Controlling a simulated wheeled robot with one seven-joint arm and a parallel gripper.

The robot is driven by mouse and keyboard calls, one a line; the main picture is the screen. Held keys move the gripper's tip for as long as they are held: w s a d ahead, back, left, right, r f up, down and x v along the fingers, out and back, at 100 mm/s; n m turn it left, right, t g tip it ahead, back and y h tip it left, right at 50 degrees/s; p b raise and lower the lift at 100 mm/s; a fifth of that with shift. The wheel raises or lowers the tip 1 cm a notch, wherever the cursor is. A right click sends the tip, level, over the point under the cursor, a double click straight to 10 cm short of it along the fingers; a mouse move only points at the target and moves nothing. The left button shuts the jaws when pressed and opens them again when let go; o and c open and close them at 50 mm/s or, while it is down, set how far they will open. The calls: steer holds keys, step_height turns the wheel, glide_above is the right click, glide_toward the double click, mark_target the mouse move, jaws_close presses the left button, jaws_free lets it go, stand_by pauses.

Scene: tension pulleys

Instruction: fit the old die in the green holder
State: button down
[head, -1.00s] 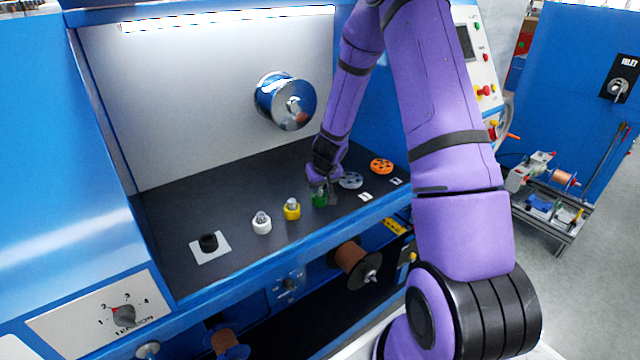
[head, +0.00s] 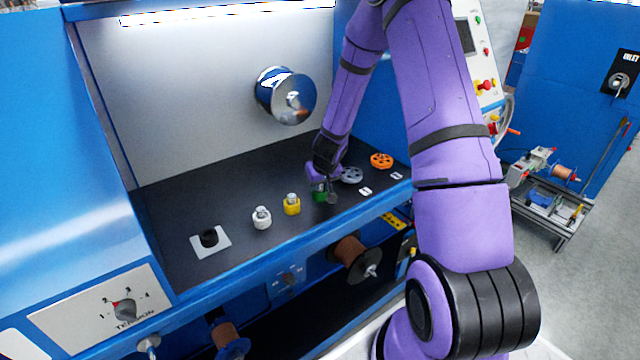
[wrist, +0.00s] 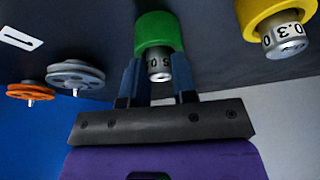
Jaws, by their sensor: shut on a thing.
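A small silver die (wrist: 158,65) with a printed number, partly hidden, sits between my fingers at the mouth of the green holder (wrist: 160,30). In the wrist view it appears lined up with the holder and touching or partly inside it; how deep it sits I cannot tell. My gripper (wrist: 158,76) is shut on this die, one finger on each side. In the head view my gripper (head: 324,184) is at the green holder (head: 319,196) on the dark bench and hides the die.
The yellow holder (head: 292,205) and white holder (head: 262,219) stand left of the green one, each with a silver die. A black piece (head: 208,239) sits on a white plate further left. Grey (head: 351,175) and orange (head: 381,160) pulleys lie to the right.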

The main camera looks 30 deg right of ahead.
steer(key=c, duration=0.8)
jaws_free()
steer(key=shift+c, duration=0.2)
steer(key=shift+r, duration=0.1)
steer(key=d+v, duration=0.1)
steer(key=v, duration=0.9)
steer(key=shift+s+a+r, duration=0.2)
steer(key=shift+a+r, duration=0.1)
steer(key=shift+a, duration=0.15)
